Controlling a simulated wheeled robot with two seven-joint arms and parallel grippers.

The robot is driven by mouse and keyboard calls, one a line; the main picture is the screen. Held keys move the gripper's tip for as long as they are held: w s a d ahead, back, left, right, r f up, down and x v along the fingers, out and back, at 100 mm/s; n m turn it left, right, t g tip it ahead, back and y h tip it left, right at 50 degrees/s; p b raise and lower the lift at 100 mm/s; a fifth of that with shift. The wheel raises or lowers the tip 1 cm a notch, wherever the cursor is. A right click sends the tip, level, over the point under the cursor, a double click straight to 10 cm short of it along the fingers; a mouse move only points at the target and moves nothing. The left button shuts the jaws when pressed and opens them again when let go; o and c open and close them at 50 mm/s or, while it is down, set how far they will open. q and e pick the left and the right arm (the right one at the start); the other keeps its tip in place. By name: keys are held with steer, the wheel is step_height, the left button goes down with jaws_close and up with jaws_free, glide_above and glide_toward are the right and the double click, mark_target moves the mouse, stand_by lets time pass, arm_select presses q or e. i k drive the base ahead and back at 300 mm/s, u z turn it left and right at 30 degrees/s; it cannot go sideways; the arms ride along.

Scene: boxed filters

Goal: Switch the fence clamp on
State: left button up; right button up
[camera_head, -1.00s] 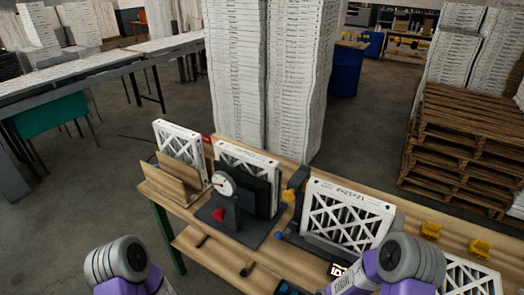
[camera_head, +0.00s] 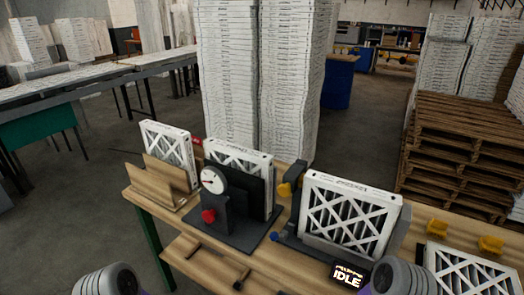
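A dark fixture base (camera_head: 318,252) on the bench holds an upright white boxed filter (camera_head: 350,215) with a lattice face. A dark upright post with a yellow part (camera_head: 285,190) stands at the filter's left edge, and a blue knob (camera_head: 274,237) sits at the base's left front. I cannot tell which part is the fence clamp's switch. A small black display (camera_head: 347,276) in front of the filter reads "IDLE". Only rounded grey links of my left and right arms show at the bottom edge. Both grippers are out of view.
A gauge stand (camera_head: 215,182) with a red knob (camera_head: 208,216) holds another filter (camera_head: 240,157) to the left. A wooden holder (camera_head: 165,185) with a filter stands further left. Yellow brackets (camera_head: 490,244) and another filter (camera_head: 470,272) are at right. Bare wood (camera_head: 205,258) shows at front left.

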mark_target(273, 236)
steer(key=k, duration=1.2)
steer(key=u, duration=0.75)
steer(key=i, duration=1.05)
steer(key=z, duration=0.15)
